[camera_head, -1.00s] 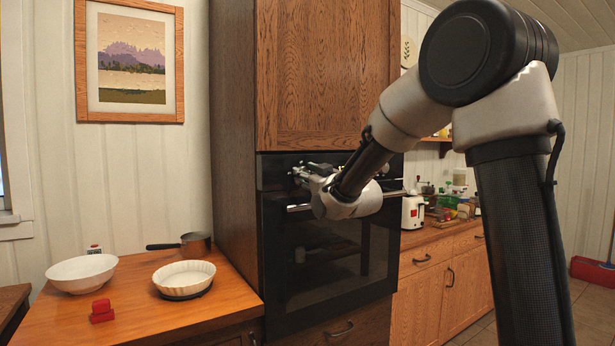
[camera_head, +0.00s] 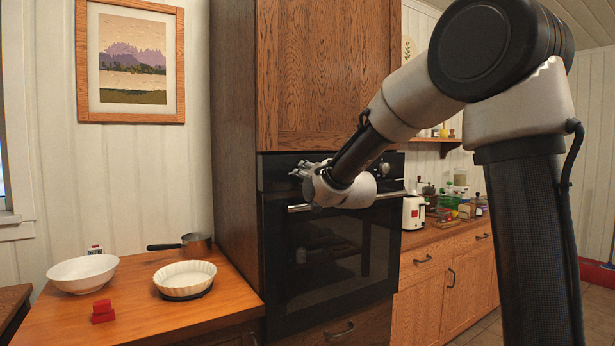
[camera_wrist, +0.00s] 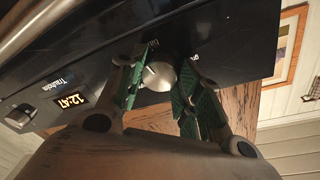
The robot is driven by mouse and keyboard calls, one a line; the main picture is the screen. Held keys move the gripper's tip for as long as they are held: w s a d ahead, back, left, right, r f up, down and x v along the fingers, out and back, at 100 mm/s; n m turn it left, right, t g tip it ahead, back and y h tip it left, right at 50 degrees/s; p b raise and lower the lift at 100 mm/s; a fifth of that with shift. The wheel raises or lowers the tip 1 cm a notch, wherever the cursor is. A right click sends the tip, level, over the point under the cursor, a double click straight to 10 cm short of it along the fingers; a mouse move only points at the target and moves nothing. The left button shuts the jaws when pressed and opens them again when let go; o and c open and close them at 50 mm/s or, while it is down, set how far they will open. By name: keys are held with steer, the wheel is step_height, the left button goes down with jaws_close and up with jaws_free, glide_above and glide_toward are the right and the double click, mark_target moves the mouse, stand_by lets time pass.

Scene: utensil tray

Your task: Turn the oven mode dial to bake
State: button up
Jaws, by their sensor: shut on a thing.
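The oven (camera_head: 330,250) is black and built into a wooden cabinet. Its silver mode dial (camera_wrist: 158,77) shows in the wrist view on the black control panel (camera_wrist: 95,75), with small white lettering around it that is partly hidden and unreadable. My gripper (camera_wrist: 160,70) has its green-padded fingers on either side of the dial, closed on it. In the head view my gripper (camera_head: 303,170) is at the left part of the panel and hides the dial. The dial's pointer cannot be made out.
A second dial (camera_wrist: 18,116) and a lit clock (camera_wrist: 72,99) are on the same panel. The silver door handle (camera_head: 388,195) runs just below it. A wooden counter (camera_head: 235,289) at left holds a white bowl (camera_head: 83,273), a fluted dish (camera_head: 185,278) and a pan (camera_head: 196,245).

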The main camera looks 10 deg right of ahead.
steer(key=shift+f+m, duration=0.15)
steer(key=shift+m, duration=1.35)
steer(key=o, duration=1)
steer(key=shift+o, duration=0.2)
steer(key=s+d, duration=0.2)
steer(key=s, duration=1)
steer(key=shift+w, duration=0.1)
